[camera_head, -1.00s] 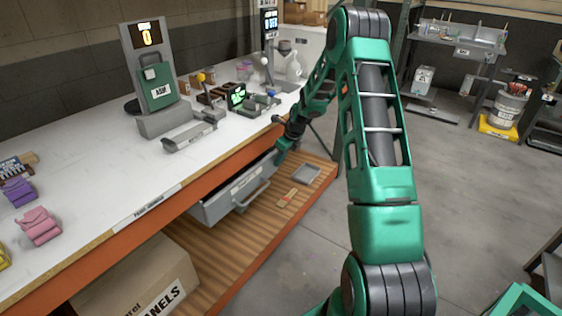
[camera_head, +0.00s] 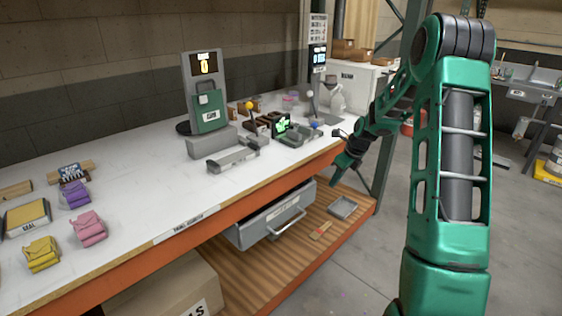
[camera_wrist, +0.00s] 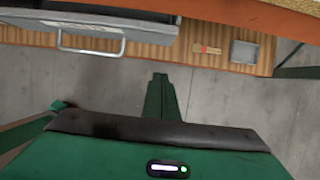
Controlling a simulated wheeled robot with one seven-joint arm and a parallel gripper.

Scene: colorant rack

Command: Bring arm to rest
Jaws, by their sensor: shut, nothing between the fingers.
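My green arm stands at the right of the head view, bent at a high elbow. My gripper (camera_head: 340,172) hangs at the bench's front edge, near the right end, pointing down and to the left. In the wrist view its fingers (camera_wrist: 160,82) are together, with nothing between them and bare concrete floor beyond. It touches nothing that I can see.
The white bench (camera_head: 130,195) carries a scale with a green case (camera_head: 209,110), and pink (camera_head: 89,228), purple and yellow bundles. Below, a grey drawer (camera_head: 275,215) stands out over the wooden shelf (camera_head: 290,258). A small grey tray (camera_head: 343,207) lies there.

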